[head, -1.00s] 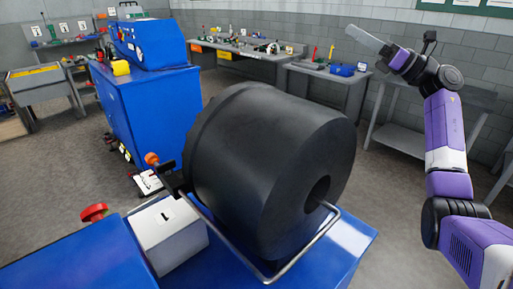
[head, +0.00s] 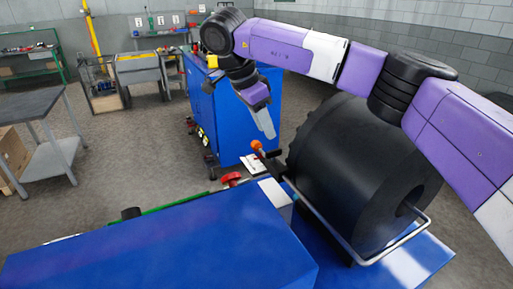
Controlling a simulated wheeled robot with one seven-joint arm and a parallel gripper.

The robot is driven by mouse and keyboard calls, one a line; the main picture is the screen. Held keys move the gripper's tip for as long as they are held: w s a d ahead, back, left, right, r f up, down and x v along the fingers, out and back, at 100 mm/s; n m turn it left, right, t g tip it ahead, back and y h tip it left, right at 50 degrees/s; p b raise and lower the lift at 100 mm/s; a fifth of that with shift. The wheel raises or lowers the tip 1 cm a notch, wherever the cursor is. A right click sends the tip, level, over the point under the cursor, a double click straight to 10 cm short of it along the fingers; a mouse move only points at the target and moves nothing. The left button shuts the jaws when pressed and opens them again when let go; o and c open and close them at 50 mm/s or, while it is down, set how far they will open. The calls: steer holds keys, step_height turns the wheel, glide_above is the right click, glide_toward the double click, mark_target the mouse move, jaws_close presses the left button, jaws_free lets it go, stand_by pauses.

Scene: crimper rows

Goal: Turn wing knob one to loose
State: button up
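A red knob (head: 232,178), which looks like the wing knob, sticks up behind the far edge of the near blue machine (head: 190,240). Its lower part is hidden by the machine, and I cannot tell which way it is turned. My gripper (head: 266,128) hangs from my arm with its grey fingers pointing down. It is above and to the right of the red knob, apart from it. The fingers overlap in this view, so their opening does not show. No held object shows.
An orange ball-ended lever (head: 257,145) stands just below my gripper in the picture. A large black roll (head: 350,170) with a bent metal bar (head: 385,258) is on the right. A blue cabinet (head: 228,125) stands behind. Open floor (head: 120,150) lies at left.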

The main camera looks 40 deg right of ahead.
mark_target(274, 150)
steer(key=shift+p+x, duration=1.1)
steer(key=shift+x, duration=2.7)
steer(key=shift+a, duration=0.15)
jaws_close()
